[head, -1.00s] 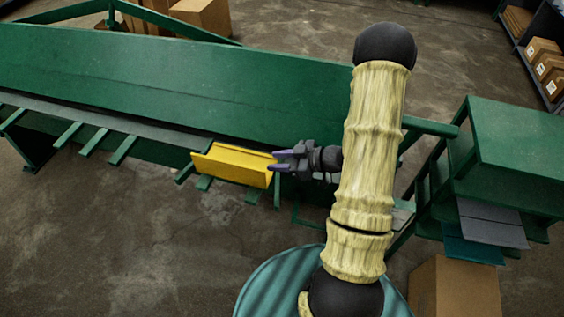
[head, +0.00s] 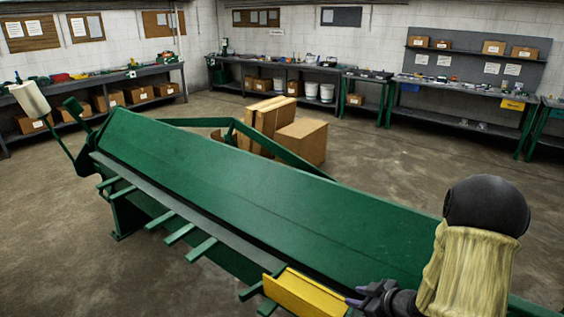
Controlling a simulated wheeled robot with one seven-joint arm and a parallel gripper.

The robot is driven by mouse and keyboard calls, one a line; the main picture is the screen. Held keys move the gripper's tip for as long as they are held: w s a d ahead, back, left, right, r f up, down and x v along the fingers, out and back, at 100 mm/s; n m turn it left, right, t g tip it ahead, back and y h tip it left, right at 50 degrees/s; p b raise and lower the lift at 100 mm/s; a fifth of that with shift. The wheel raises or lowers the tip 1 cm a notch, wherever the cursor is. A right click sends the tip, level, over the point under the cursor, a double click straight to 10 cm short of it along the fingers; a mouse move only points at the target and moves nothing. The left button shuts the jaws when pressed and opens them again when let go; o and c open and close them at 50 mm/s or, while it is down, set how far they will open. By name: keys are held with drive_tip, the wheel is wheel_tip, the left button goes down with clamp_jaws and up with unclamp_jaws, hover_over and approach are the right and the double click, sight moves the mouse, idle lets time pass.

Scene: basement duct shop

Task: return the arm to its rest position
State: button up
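A yellow bent sheet piece (head: 298,293) lies at the front edge of the green bending machine (head: 240,195). Its right end is right by the fingertips; whether they touch it I cannot tell.
The long green machine runs diagonally under and behind my arm, with short support bars (head: 180,234) along its front. Cardboard boxes (head: 301,140) stand behind it. Workbenches (head: 455,112) line the walls. The concrete floor between them is open.

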drive_tip(key=s+a+r+m+g+h, duration=0.3)
drive_tip(key=s+r+m, duration=0.1)
drive_tip(key=s, duration=0.3)
drive_tip(key=s+a+r+m+g+h, duration=0.2)
drive_tip(key=s+a+r+m+h, duration=0.1)
drive_tip(key=s+r+m, duration=0.2)
drive_tip(key=s+r, duration=0.1)
drive_tip(key=s, duration=0.1)
drive_tip(key=shift+s+g, duration=0.35)
drive_tip(key=shift+g, duration=0.05)
